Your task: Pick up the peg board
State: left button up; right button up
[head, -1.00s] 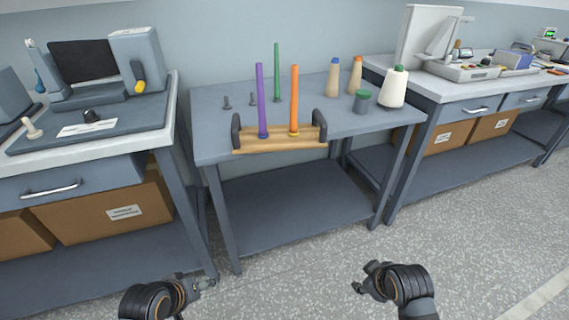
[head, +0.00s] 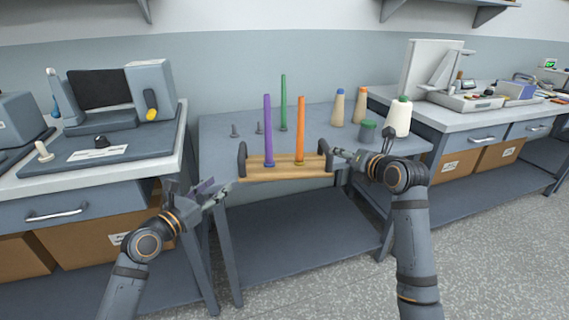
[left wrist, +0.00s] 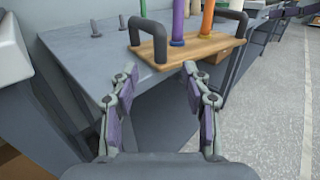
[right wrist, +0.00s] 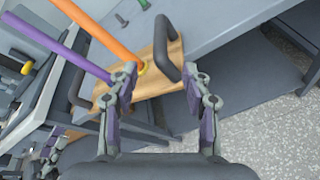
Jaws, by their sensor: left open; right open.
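The peg board (head: 283,172) is a wooden board with a dark handle at each end, at the front edge of the grey table. A purple peg (head: 268,130) and an orange peg (head: 300,130) stand on it. My left gripper (head: 222,188) is open, left of and slightly below the board's left handle (head: 242,158); that handle also shows ahead of the fingers in the left wrist view (left wrist: 148,38). My right gripper (head: 340,153) is open and close to the right handle (head: 325,155). In the right wrist view that handle (right wrist: 166,48) lies just beyond the fingertips.
A green peg (head: 283,100) stands behind the board, with small grey pins (head: 234,130) to its left. Benches flank the table.

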aim_at(239, 168)
pick_arm(q)
jog(key=x, duration=1)
jog(key=shift+w+d, duration=0.1)
jog(key=shift+w, duration=0.1)
pick_arm(e)
jog(key=x, duration=1)
jog(key=shift+w+f, duration=0.15)
jog(key=shift+w, duration=0.05)
pick_arm(q)
grip_shut()
pick_arm(e)
grip_shut()
pick_arm(q)
jog(key=shift+r, duration=0.1)
